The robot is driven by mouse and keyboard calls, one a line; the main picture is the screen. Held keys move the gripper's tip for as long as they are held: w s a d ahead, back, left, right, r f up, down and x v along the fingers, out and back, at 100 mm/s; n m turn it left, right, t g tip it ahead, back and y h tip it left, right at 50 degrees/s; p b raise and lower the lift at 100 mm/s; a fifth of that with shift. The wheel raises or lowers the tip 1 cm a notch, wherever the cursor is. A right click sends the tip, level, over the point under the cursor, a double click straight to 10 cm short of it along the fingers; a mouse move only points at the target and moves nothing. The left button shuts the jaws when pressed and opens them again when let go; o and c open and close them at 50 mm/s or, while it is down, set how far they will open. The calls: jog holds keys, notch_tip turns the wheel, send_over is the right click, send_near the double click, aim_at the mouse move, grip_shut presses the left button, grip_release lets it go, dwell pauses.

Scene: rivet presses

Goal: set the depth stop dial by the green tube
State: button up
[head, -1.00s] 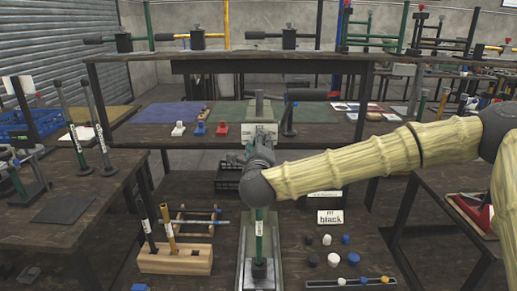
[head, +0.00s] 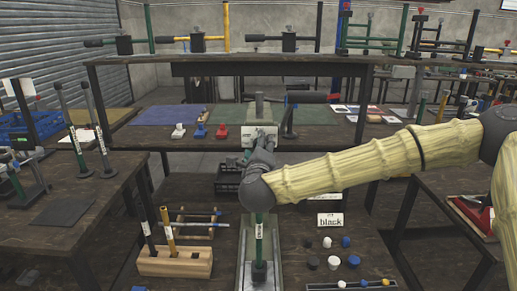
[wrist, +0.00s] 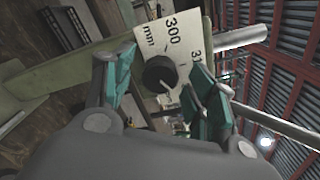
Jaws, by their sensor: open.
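The plate also shows in the head view (head: 247,139), partly behind my gripper. My gripper (wrist: 160,78) is open, its teal fingers on either side of the dial; contact cannot be told. In the head view, my gripper (head: 262,148) is in front of the press on the middle bench. The green tube (head: 260,241) stands upright with a small label and a dark foot, below my wrist; its top is hidden.
A wooden block (head: 174,263) holding upright tubes stands to the left of the green tube. A "black" sign (head: 330,220) and several small caps lie to its right. White, blue and red pieces sit on the middle bench. Side benches flank the workspace.

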jog(key=s, duration=1.1)
jog(key=shift+s, duration=0.3)
jog(key=s+a+f+n+g+y+p, duration=0.15)
jog(key=s+f+n+g, duration=0.35)
jog(key=f, duration=0.8)
jog(key=s+f+n+g+y+p, duration=0.15)
jog(key=s+f+n+p, duration=0.35)
jog(key=f, duration=0.7)
jog(key=s+d+f+n+g, duration=0.25)
jog(key=s+f+n, duration=0.2)
jog(key=f, duration=0.25)
jog(key=s+d+f+n+g, duration=0.2)
jog(key=s+d+f+n, duration=0.15)
jog(key=s+f, duration=0.25)
jog(key=s+d+f+n+g+h+p, duration=0.1)
jog(key=s+d+f+n+g+p, duration=0.1)
jog(key=s+d, duration=0.7)
jog(key=s+d+f+n+g+h+p, duration=0.2)
jog(key=s+d+f+n+g, duration=0.2)
jog(key=s+d, duration=0.5)
jog(key=shift+s+d+f+g, duration=0.3)
jog(key=shift+s+g, duration=0.2)
jog(key=shift+s, duration=0.2)
